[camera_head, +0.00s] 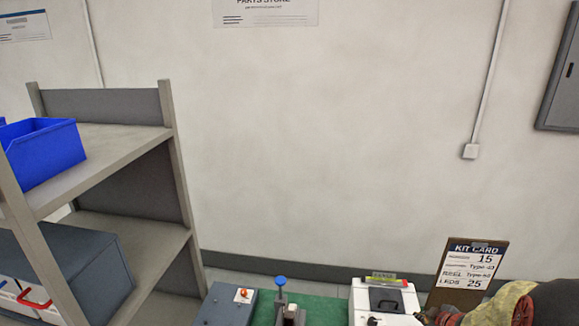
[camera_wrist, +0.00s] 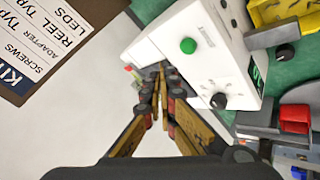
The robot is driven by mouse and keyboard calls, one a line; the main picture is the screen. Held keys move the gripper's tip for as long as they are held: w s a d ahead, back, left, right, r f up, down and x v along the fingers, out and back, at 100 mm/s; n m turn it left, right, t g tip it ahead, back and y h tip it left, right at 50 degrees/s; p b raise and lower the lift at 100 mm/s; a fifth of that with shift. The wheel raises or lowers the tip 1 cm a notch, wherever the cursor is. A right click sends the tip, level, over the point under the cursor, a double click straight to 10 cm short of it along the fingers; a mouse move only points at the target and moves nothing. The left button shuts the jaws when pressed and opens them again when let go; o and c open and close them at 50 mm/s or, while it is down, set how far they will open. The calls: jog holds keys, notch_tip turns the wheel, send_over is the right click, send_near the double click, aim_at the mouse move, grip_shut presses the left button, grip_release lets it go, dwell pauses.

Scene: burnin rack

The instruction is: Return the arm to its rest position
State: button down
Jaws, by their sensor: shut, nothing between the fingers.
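My gripper (camera_wrist: 161,78) is shut and empty in the wrist view, its two fingers meeting beside a white machine with a green button. The fingers point toward the floor and the machine's edge; whether they touch it I cannot tell. In the head view my gripper (camera_head: 440,316) shows only partly at the bottom right, in front of the kit card's lower edge. My arm runs out of the picture at the right.
The white machine (camera_head: 406,303) stands on a green surface (camera_head: 325,310). A kit card (camera_head: 470,265) stands to its right and also shows in the wrist view (camera_wrist: 60,40). A lever device (camera_head: 281,300) and grey box (camera_head: 222,308) stand left. A shelf (camera_head: 120,150) holds a blue bin (camera_head: 50,155).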

jog(key=s+d+r+m+g+h+b, duration=0.1)
jog(key=s+d+m+g+h+b, duration=0.15)
jog(key=s+m+g, duration=0.8)
jog(key=s+a+r+n+t+y+b, duration=0.1)
jog(key=s+a+b, duration=0.3)
jog(key=a, duration=0.6)
jog(key=s+a+r+t+y+b, duration=0.1)
jog(key=s+a+r+t+b, duration=0.3)
jog(key=a, duration=0.6)
jog(key=s+a+r+n+t+y+b, duration=0.1)
jog(key=s+a+r+t+b, duration=0.1)
jog(key=s+a+b, duration=0.4)
jog(key=shift+s+a+r+n+y+b, duration=0.25)
jog(key=shift+a+n+y+b, duration=0.15)
jog(key=shift+a, duration=1.7)
jog(key=shift+t, duration=0.25)
